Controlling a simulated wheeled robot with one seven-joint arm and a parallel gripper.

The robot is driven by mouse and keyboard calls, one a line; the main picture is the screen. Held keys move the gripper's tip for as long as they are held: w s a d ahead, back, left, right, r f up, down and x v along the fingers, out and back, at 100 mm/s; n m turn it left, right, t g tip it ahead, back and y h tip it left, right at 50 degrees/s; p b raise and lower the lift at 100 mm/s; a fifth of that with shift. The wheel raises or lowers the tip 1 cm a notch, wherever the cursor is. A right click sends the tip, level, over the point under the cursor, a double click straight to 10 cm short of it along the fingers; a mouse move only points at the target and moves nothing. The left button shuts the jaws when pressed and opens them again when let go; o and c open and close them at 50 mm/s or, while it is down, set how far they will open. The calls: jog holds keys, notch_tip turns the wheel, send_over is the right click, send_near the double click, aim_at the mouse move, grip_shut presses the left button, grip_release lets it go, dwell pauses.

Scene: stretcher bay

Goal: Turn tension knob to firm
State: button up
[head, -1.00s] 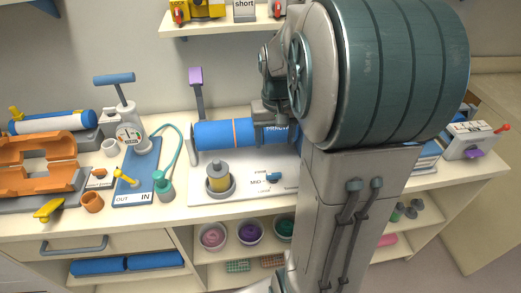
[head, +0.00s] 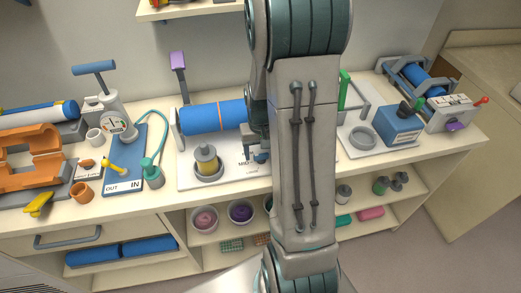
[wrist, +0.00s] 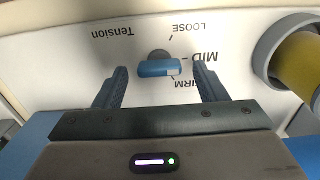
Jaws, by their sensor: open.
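The blue tension knob (wrist: 158,69) is a short bar on a grey round base, seen in the wrist view on a white panel (wrist: 225,35). The panel's labels, Tension, LOOSE, MID and FIRM, appear upside down. The knob's pale end faces right, toward the MID mark. My gripper (wrist: 160,70) is open, with one finger at each side of the knob and a gap between each finger and the bar. In the head view my gripper (head: 257,150) is over the panel, partly behind my arm, and the knob cannot be made out clearly.
A yellow cylinder (wrist: 302,62) in a grey ring stands close to the right finger; it also shows in the head view (head: 207,160). A blue roll (head: 212,117) lies behind the panel. A blue pump board (head: 125,175) stands left, a blue box (head: 398,126) right.

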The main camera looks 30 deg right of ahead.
jog(key=shift+f, duration=0.2)
jog(key=c, duration=1)
jog(key=shift+m, duration=0.3)
jog(key=shift+m+b, duration=0.55)
jog(key=shift+m, duration=0.35)
jog(key=m, duration=0.3)
jog(key=shift+m, duration=0.4)
jog(key=m, duration=0.5)
jog(key=shift+m, duration=0.3)
